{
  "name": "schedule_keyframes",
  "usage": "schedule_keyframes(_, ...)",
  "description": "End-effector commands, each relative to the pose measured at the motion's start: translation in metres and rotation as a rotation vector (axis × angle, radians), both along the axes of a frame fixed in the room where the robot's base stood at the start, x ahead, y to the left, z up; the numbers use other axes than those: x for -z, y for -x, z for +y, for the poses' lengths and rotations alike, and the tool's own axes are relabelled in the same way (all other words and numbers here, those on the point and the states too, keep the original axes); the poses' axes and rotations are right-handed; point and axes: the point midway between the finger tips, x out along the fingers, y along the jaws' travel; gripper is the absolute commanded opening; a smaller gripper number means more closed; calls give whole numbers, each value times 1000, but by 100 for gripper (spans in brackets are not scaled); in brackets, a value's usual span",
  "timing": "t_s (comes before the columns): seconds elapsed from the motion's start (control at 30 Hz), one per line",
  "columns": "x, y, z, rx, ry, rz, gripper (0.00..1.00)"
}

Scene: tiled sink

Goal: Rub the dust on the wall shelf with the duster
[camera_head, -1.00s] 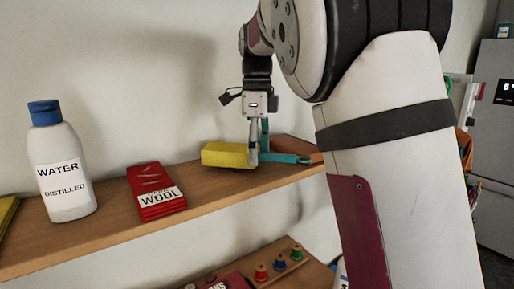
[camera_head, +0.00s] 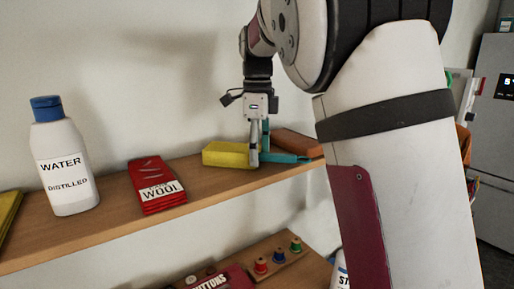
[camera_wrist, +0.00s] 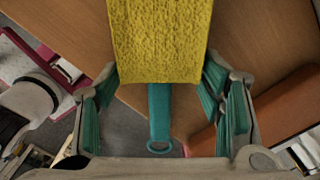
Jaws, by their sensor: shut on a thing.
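The duster is a yellow block (camera_head: 230,154) with a teal handle (camera_head: 286,157), lying level at the wooden wall shelf (camera_head: 110,215). My gripper (camera_head: 260,157) points down over it and is shut on it where block and handle meet. In the wrist view the yellow block (camera_wrist: 160,40) fills the top middle, and the teal handle (camera_wrist: 159,115) with its ring end runs down between my teal-padded fingers (camera_wrist: 162,98). I cannot tell whether the block touches the shelf. No dust can be made out.
An orange-brown block (camera_head: 297,142) lies on the shelf just right of the duster; it also shows in the wrist view (camera_wrist: 290,105). A red wool packet (camera_head: 156,187) and a white water bottle (camera_head: 65,165) stand to the left. Spools (camera_head: 279,257) sit on a lower surface.

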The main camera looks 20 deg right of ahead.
Motion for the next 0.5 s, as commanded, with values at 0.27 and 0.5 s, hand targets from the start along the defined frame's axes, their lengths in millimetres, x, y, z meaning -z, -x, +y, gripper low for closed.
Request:
schedule_keyframes(0.27, -3, 21, -4, 0, 0, 1, 40)
schedule_keyframes(0.5, -3, 32, -6, 0, 0, 0, 40)
